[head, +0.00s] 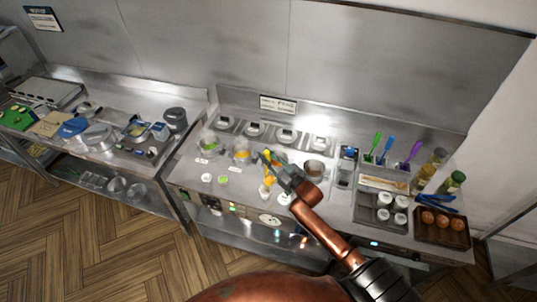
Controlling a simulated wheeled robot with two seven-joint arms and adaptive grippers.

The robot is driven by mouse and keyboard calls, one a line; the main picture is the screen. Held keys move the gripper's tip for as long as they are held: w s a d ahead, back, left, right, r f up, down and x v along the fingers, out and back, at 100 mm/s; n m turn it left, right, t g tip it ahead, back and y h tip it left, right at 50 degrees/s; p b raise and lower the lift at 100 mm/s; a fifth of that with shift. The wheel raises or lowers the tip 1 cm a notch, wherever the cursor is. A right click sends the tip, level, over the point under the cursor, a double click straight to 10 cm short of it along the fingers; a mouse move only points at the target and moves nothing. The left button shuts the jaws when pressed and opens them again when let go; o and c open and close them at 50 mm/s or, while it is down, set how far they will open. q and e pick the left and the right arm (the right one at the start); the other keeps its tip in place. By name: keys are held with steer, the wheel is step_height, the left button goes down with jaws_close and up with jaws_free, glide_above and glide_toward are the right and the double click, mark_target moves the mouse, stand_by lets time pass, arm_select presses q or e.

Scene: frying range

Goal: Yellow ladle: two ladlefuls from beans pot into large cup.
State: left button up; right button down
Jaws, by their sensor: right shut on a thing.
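My right gripper (280,172) reaches over the range from the lower right. It is shut on the yellow ladle (269,181), whose yellow parts show beside the fingers; its bowl is not clear. Several pots stand in a row behind: one with green contents (209,146), one with yellow-orange contents (240,154), one partly hidden behind the gripper, and a brown-filled pot (314,169) to the right. I cannot tell which holds beans. A pale cup (264,191) stands just below the gripper; smaller cups (223,180) stand left. Sizes are hard to judge. My left gripper is not in view.
Green, blue and purple utensils (388,149) stand at the right, near bottles (455,182). A tray of white jars (382,210) and a brown tray (437,238) lie in front of them. A second counter (88,147) is at the left. The counter front by the cups is fairly clear.

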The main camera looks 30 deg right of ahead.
steer(key=s+a+f+n+b, duration=0.1)
steer(key=a+f+n+b, duration=0.3)
steer(key=a+n+b, duration=0.55)
steer(key=a+f+n+h+b, duration=0.1)
steer(key=a+f+n+b, duration=0.5)
steer(key=a+f, duration=0.3)
steer(key=shift+s+a+f+b, duration=0.2)
steer(key=shift+f+b, duration=0.35)
steer(key=shift+f, duration=0.6)
steer(key=shift+s+n, duration=0.1)
steer(key=shift+n, duration=0.15)
stand_by(0.5)
